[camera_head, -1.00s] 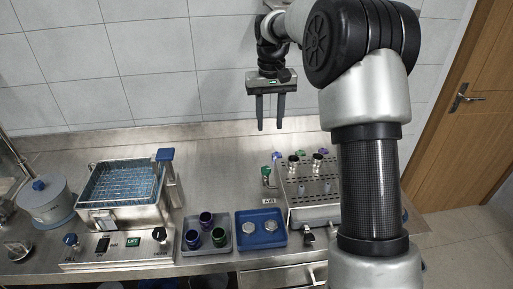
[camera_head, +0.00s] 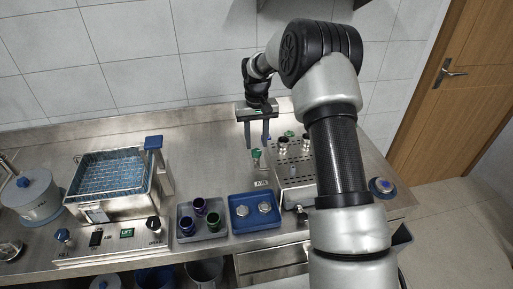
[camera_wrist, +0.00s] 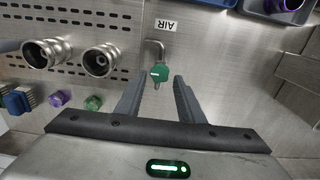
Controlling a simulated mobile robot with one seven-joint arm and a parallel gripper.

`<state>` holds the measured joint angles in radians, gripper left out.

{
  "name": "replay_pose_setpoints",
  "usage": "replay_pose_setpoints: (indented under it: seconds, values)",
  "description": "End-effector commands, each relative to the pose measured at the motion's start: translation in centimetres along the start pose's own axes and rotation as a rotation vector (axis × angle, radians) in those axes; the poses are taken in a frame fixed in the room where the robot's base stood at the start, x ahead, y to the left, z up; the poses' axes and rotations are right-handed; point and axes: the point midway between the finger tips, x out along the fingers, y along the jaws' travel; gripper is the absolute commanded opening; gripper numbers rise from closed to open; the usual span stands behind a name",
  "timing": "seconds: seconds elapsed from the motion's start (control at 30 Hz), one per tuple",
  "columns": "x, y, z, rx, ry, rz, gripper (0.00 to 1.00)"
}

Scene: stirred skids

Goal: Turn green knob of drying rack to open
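The drying rack (camera_head: 296,181) is a perforated steel box on the right of the bench. Its green knob (camera_head: 256,154) sits on a bent pipe at the rack's left side, beside the AIR label (camera_head: 262,184). In the wrist view the green knob (camera_wrist: 158,74) lies just beyond the fingertips, roughly in line with the gap between them, with a white mark on it. The AIR label (camera_wrist: 167,25) is past the pipe. My gripper (camera_head: 257,147) is open and empty, pointing down near the knob; its fingers (camera_wrist: 156,82) do not appear to touch it.
Two steel fittings (camera_wrist: 101,60) stand on the rack near the knob. Purple (camera_wrist: 58,98) and green (camera_wrist: 93,103) knobs are at its back. A blue tray (camera_head: 235,222) with two metal caps and a grey tray (camera_head: 183,226) with several cups lie to the left.

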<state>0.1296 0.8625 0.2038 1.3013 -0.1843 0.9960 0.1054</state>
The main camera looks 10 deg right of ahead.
Motion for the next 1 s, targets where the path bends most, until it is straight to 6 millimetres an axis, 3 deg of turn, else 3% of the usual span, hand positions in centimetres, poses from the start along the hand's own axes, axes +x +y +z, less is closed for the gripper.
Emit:
replay_pose_setpoints:
  seconds: [0.23,0.6,0.67,0.8,1.0]
  values:
    - [3.3,0.0,0.0,0.000,-0.001,-0.001,0.35]
    - [3.9,0.0,0.0,0.000,0.000,0.000,0.35]
    - [3.9,0.0,0.0,0.000,0.000,0.000,0.28]
    - [3.9,0.0,0.0,0.000,0.000,0.000,0.04]
    - [3.9,0.0,0.0,-0.010,0.000,0.000,0.04]
